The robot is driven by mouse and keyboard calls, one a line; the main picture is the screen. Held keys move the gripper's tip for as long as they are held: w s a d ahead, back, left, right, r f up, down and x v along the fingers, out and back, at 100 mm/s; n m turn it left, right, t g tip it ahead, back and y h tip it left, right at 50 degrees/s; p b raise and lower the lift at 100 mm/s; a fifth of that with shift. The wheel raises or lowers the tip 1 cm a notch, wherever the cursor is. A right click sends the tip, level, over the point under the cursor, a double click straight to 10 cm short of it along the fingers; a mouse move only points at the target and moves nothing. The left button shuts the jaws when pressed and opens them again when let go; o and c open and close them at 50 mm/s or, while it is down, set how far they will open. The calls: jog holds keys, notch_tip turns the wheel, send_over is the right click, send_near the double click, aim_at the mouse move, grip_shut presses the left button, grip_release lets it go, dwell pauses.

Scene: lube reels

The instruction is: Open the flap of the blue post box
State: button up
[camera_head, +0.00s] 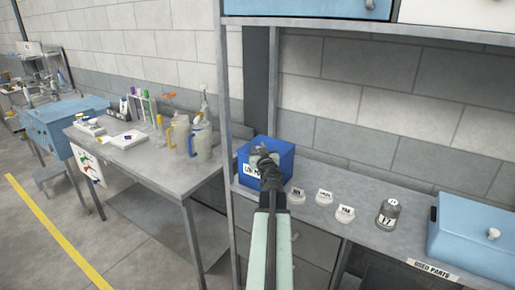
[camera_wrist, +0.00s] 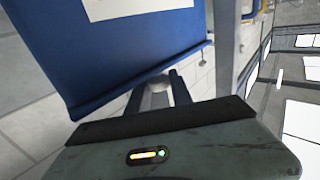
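The blue post box (camera_head: 284,159) stands on the grey shelf, by the upright at its left end. In the wrist view, a blue panel of the box (camera_wrist: 110,50) with a white sheet fills the upper left. My gripper's two dark fingers (camera_wrist: 158,84) stand apart below the panel's edge. A pale grey shape shows between them; I cannot tell what it is or whether they touch the box. The flap is not clearly distinguishable.
Several small labelled white containers (camera_head: 323,198) and a grey bottle-like item (camera_head: 388,214) stand right of the box. A light-blue bin (camera_head: 478,235) is at the far right. A metal upright (camera_head: 226,130) stands close left of the box. A workbench (camera_head: 165,165) with jugs is further left.

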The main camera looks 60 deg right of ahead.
grip_shut()
dwell(1.0)
